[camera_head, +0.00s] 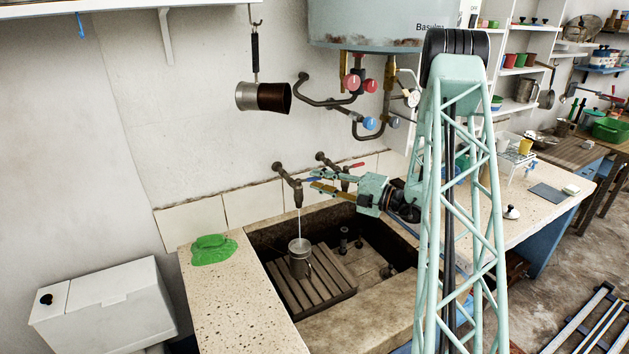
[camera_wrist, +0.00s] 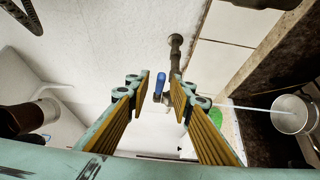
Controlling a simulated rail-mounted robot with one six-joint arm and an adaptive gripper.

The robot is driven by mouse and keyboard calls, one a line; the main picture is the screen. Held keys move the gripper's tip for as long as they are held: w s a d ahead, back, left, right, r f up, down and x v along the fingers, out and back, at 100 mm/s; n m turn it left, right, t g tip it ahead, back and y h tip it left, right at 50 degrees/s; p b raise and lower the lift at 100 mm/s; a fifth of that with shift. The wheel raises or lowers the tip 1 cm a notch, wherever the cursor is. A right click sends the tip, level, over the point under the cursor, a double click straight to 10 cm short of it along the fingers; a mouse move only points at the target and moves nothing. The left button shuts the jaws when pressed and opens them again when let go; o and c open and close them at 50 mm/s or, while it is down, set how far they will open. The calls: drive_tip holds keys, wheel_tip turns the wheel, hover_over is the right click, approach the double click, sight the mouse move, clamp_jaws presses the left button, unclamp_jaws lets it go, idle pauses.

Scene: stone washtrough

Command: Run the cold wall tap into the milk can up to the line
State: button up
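The cold wall tap (camera_head: 296,188) with a blue lever is at the back wall above the stone trough. A thin stream of water runs from its spout down into the grey milk can (camera_head: 300,262), which stands upright on a wooden slatted rack in the trough. In the wrist view the stream enters the milk can (camera_wrist: 292,116) at the right. The fill line and water level cannot be made out. My gripper (camera_head: 320,182) is open at the tap. In the wrist view, the blue lever (camera_wrist: 161,84) shows between the parted fingers of my gripper (camera_wrist: 160,92); contact cannot be told.
A second tap with a red lever (camera_head: 355,166) is close by on the right. The slatted rack (camera_head: 330,288) lies in the stone trough. A green cloth (camera_head: 212,249) lies on the left ledge. A saucepan (camera_head: 263,97) hangs on the wall, left of the water heater (camera_head: 375,22).

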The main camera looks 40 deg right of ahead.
drive_tip(key=shift+x, duration=0.85)
drive_tip(key=shift+c, duration=0.4)
clamp_jaws()
